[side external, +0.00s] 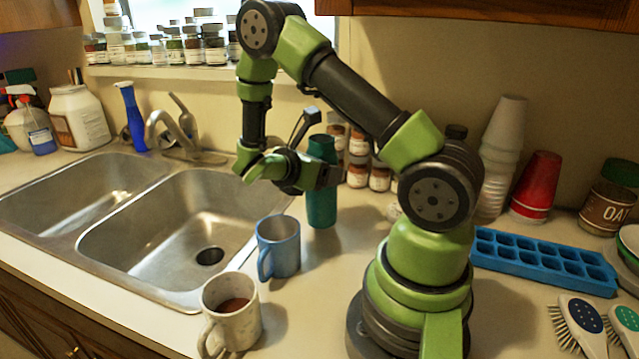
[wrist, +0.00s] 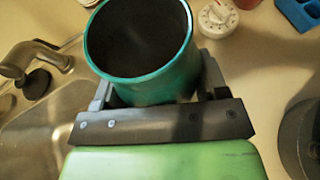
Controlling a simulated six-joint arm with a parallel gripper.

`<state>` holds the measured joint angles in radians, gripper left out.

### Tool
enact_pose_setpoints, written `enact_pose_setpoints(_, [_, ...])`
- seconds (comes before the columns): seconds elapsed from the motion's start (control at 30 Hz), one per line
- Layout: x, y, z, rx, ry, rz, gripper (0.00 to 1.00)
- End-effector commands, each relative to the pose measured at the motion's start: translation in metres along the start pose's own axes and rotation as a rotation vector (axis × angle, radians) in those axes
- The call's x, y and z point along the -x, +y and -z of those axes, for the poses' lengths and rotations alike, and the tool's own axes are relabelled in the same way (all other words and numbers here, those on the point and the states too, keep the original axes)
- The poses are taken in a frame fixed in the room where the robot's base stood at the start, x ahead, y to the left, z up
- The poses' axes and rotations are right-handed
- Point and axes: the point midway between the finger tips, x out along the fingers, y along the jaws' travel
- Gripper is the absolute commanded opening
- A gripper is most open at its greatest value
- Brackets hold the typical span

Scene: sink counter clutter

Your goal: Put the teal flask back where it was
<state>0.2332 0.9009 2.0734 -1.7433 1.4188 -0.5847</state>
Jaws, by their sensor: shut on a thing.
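The teal flask (side external: 321,204) is upright over the counter, right of the sink and behind the blue mug. My gripper (side external: 322,177) is shut around its upper-middle body from the left side. In the wrist view the flask (wrist: 150,85) shows its open round mouth and dark inside, with a finger on each side. I cannot tell whether its base touches the counter or hangs just above it.
A blue mug (side external: 279,247) and a speckled mug with brown contents (side external: 232,318) stand in front. The double sink (side external: 175,225) is left. Spice jars (side external: 358,175) stand behind the flask. A blue ice tray (side external: 541,262) is at right. Some counter between flask and mugs is bare.

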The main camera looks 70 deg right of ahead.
Motion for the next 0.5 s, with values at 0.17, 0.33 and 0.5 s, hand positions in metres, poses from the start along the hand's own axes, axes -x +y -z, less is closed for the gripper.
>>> enact_pose_setpoints(0.17, [-0.009,0.0,0.022,0.004,0.0,-0.001,0.39])
enact_pose_setpoints(0.33, [-0.01,0.0,0.024,0.001,0.0,-0.002,0.39])
enact_pose_setpoints(0.5, [-0.01,0.0,0.025,0.002,0.0,-0.002,0.39])
